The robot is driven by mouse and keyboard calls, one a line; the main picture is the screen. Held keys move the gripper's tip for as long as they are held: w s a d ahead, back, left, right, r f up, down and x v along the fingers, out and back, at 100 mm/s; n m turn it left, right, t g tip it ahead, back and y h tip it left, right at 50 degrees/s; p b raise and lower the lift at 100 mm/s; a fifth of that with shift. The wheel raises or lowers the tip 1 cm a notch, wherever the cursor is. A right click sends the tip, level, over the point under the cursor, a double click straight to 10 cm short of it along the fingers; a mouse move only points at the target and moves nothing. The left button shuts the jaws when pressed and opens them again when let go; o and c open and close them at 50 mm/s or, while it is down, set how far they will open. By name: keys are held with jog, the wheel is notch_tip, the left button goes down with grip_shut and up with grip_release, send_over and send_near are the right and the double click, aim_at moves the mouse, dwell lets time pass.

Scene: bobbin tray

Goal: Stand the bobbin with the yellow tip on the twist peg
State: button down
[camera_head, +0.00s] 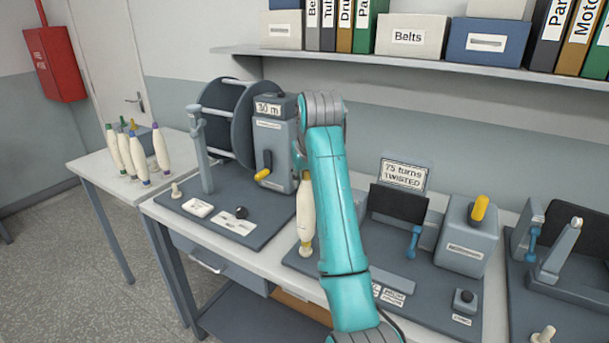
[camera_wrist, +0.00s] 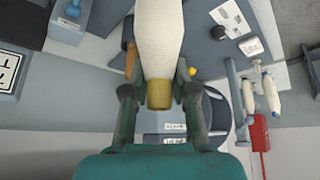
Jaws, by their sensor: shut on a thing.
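The bobbin (camera_head: 306,212) is cream and stands upright over the middle station's board (camera_head: 290,258). Its yellow tip (camera_wrist: 159,95) is between the fingers of my gripper (camera_wrist: 159,88), which is shut on the bobbin near that end. In the head view my arm covers most of my gripper and part of the bobbin's right side. A small cream foot (camera_head: 305,250) shows at the bobbin's lower end, where the twist peg seems to be. I cannot tell whether the bobbin is seated on the peg or just above it.
Several other bobbins (camera_head: 138,157) stand on the left side table (camera_head: 95,170). The left station has a large reel (camera_head: 222,115), a "30 m" box (camera_head: 270,145) and an empty peg (camera_head: 176,190). A "75 turns TWISTED" sign (camera_head: 403,175) stands behind the middle station. A shelf (camera_head: 400,65) runs above.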

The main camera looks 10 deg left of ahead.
jog(key=shift+f, duration=1.1)
jog(key=c, duration=0.8)
grip_release()
jog(key=shift+c, duration=0.2)
notch_tip(320, 180, up, 10)
jog(key=shift+r, duration=0.1)
